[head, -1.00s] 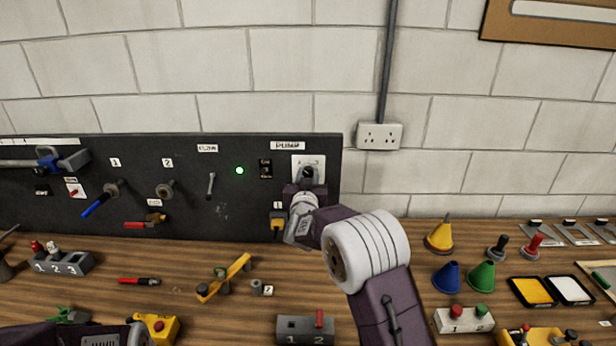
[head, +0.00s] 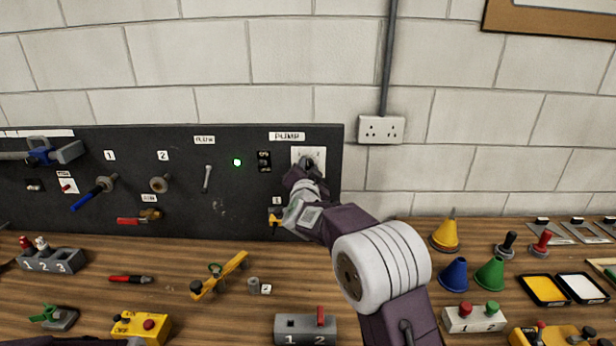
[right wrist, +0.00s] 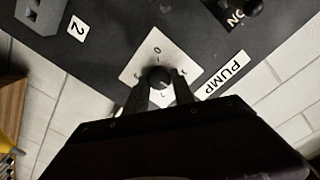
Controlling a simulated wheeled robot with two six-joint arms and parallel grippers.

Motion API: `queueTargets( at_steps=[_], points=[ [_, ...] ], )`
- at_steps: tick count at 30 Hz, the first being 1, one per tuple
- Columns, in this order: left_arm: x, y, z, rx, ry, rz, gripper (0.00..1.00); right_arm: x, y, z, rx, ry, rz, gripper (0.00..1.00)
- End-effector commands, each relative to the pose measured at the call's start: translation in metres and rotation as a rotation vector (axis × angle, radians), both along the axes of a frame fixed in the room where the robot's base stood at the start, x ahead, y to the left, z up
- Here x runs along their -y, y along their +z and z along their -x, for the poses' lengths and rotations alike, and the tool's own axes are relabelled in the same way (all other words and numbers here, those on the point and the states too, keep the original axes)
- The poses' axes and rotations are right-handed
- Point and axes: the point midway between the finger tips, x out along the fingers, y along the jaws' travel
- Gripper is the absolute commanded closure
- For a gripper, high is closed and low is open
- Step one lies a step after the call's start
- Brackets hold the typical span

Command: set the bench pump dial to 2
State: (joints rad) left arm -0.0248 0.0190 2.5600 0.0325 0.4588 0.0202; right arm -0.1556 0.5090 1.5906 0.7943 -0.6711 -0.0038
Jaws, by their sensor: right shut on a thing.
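The pump dial is a black round knob (right wrist: 158,78) on a white plate (right wrist: 134,76) with printed marks, under the PUMP label (right wrist: 222,80) in the right wrist view. A 0 is readable on the plate; I cannot tell for certain which mark the knob points to. In the head view the plate (head: 318,153) sits at the right end of the dark panel, partly hidden by my right gripper. My right gripper (head: 306,168) is shut on the knob; its two fingers (right wrist: 160,92) lie on either side of it. My left gripper is out of view.
A black switch (head: 264,161) and a lit green lamp (head: 237,162) are left of the dial. A grey block marked 1 and 2 (head: 290,325) stands on the bench. A wall socket (head: 381,129) is to the right.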

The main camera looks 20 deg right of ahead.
Motion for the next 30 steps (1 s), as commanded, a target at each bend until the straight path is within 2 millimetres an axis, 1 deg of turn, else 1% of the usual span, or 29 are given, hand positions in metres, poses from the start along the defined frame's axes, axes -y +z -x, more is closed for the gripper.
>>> queueTargets(
  at_steps=[1, 15, 24, 30],
  points=[
    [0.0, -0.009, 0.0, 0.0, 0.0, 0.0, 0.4, 0.001, -0.004, 0.0, 0.014, -0.001, -0.041, 1.0],
    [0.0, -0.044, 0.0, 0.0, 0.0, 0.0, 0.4, 0.001, -0.003, 0.0, 0.136, 0.0, -0.467, 1.0],
    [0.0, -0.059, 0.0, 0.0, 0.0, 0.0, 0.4, 0.001, -0.003, 0.0, 0.199, 0.0, -0.692, 1.0],
    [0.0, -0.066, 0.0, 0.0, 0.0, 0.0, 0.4, 0.002, -0.002, 0.0, 0.228, 0.0, -0.794, 1.0]
  ],
)
